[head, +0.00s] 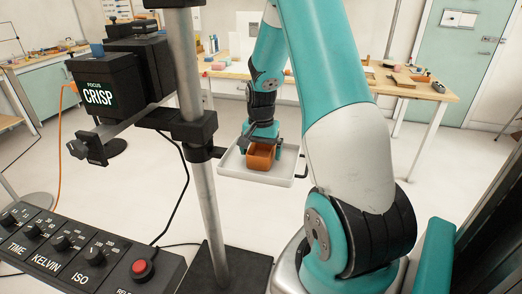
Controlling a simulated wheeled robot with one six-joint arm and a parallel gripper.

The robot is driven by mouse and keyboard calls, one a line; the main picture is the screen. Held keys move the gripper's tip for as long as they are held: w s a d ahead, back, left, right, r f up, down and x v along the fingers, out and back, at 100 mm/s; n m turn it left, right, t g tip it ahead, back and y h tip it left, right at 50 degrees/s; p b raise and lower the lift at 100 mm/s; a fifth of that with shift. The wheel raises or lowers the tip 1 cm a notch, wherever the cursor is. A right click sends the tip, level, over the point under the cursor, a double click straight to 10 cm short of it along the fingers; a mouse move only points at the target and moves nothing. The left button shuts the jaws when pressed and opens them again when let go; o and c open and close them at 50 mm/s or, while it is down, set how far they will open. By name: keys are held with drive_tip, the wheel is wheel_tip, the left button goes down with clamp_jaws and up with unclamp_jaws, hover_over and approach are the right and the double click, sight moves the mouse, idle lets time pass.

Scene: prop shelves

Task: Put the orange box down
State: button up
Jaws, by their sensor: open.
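The orange box (261,158) is a small open-topped box. It stands upright on a white tray (232,166) in the middle of the head view. My gripper (262,145) is right at the box from above and behind, with its fingers at the box's left and right sides. The jaws are open, so the box is not gripped. The upper back part of the box is partly hidden by my gripper. The tray has a low rim and a dark handle on its right side.
A black stand with a metal pole (205,205) and a CRISP box (99,97) rises left of the tray. A control panel (75,250) with knobs and a red button lies front left. A wooden workbench (425,90) with small items stands behind. White floor is clear between.

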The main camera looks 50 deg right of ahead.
drive_tip(key=shift+r, duration=0.1)
wheel_tip(320, 180, up, 8)
drive_tip(key=a+r+n+t+y, duration=0.1)
drive_tip(key=a+r+n, duration=0.25)
drive_tip(key=a, duration=0.65)
drive_tip(key=a+r+n, duration=0.2)
drive_tip(key=a+n, duration=0.3)
drive_tip(key=a, duration=0.5)
drive_tip(key=s+a+r+n+g+y, duration=0.1)
drive_tip(key=s+a+r+n+y, duration=0.2)
drive_tip(key=s+a+n, duration=0.9)
drive_tip(key=s+a, duration=0.4)
drive_tip(key=a, duration=0.2)
drive_tip(key=shift+s+r, duration=0.15)
drive_tip(key=shift+s, duration=0.15)
drive_tip(key=shift+a, duration=0.1)
